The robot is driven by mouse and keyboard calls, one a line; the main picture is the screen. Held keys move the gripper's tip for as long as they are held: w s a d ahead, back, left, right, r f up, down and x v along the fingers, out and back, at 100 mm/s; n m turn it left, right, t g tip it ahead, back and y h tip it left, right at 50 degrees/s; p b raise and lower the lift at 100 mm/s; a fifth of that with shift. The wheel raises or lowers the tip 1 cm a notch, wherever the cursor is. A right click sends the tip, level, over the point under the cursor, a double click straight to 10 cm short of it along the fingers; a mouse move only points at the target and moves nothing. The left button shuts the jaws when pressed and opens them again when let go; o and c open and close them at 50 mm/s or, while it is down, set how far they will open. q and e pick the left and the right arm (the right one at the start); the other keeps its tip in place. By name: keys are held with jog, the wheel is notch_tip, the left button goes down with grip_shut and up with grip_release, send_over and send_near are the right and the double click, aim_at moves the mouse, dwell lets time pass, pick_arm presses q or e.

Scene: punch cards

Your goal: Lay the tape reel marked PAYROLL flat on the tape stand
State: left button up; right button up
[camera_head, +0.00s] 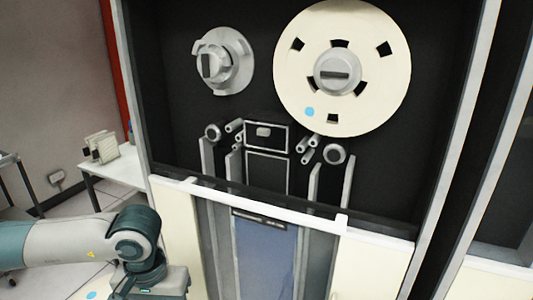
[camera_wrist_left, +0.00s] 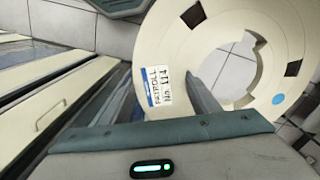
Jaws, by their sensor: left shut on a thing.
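The cream tape reel with a label reading PAYROLL No. 114 (camera_wrist_left: 226,30) is in my left gripper (camera_wrist_left: 157,78) in the left wrist view. The fingers are shut on its rim beside the label, and a blue dot marks the far side of the reel. In the head view my left arm comes in at the lower left, its fingers out of frame; a pale edge with a blue dot (camera_head: 92,295) shows beside it, seemingly part of this reel. I cannot make out a tape stand for certain. My right gripper is not in view.
A tall tape drive cabinet (camera_head: 170,100) fills the middle, with an empty hub (camera_head: 222,61) and another cream reel (camera_head: 295,88) mounted on the right hub. A white table (camera_head: 120,172) with a small rack (camera_head: 101,147) stands at the left. Tiled floor shows between.

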pick_arm(q)
jog(key=shift+f, duration=0.1)
jog(key=s+f, duration=0.4)
jog(key=f, duration=1)
jog(key=shift+f, duration=0.4)
